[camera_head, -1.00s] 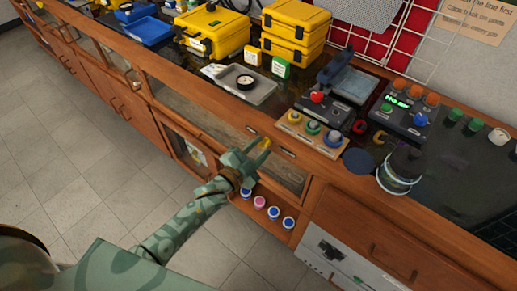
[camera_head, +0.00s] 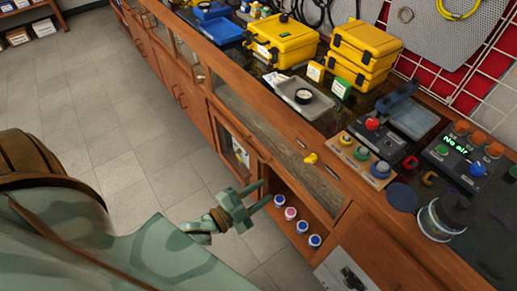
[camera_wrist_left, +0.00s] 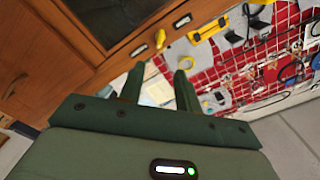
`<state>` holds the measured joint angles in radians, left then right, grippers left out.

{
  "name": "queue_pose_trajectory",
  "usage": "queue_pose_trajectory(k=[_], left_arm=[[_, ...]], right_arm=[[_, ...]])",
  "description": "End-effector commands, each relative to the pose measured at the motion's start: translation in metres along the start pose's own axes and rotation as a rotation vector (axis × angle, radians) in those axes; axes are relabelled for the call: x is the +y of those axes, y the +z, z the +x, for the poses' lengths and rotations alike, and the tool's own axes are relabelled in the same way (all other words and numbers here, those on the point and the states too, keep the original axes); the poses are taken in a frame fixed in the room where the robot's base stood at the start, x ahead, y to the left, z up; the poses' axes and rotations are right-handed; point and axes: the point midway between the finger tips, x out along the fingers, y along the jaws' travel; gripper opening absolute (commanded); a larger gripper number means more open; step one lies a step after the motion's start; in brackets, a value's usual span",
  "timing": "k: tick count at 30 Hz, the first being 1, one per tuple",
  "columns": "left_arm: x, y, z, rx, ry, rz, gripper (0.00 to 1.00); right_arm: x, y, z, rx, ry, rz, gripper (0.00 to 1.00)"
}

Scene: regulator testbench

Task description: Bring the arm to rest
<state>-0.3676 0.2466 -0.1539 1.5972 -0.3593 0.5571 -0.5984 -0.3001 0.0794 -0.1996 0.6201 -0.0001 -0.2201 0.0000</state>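My left gripper (camera_head: 264,194) is in front of the wooden bench in the head view, above the open shelf with capped jars. Its two fingers are apart, with nothing held between them; the left wrist view also shows the gap between the fingers (camera_wrist_left: 160,84). A small yellow piece (camera_head: 310,158) sits at the bench's front edge, clear of the fingertips; it also shows beyond them in the wrist view (camera_wrist_left: 160,39). My right gripper is not in view.
Several capped jars (camera_head: 291,214) stand on the shelf below. On the bench are a grey tray (camera_head: 310,107), yellow cases (camera_head: 283,42), a knob board (camera_head: 348,152) and a control box reading "No air" (camera_head: 458,152). The tiled floor (camera_head: 100,120) at left is clear.

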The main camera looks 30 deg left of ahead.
Motion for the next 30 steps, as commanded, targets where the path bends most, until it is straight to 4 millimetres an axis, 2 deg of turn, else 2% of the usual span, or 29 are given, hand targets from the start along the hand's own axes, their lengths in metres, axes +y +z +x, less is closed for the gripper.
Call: queue_pose_trajectory(k=[17, 20, 23, 25, 27, 29, 30], left_arm=[[0.000, 0.000, -0.002, -0.001, 0.001, -0.008, 0.34], [0.009, 0.014, -0.004, -0.063, 0.033, -0.067, 0.34], [0.041, 0.057, -0.024, -0.223, 0.110, -0.155, 0.34], [0.075, 0.094, -0.050, -0.380, 0.176, -0.235, 0.34], [0.114, 0.131, -0.087, -0.559, 0.243, -0.321, 0.34], [0.147, 0.157, -0.124, -0.713, 0.297, -0.390, 0.34], [0.168, 0.170, -0.151, -0.814, 0.331, -0.433, 0.34]], right_arm=[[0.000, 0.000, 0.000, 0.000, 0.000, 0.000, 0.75], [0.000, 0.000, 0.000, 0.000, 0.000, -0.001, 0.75], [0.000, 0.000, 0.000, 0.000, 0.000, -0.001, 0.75], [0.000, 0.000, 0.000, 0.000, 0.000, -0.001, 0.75], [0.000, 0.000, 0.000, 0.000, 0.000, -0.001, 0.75], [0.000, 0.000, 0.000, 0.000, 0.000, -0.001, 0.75], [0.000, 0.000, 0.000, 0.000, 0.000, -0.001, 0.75]])
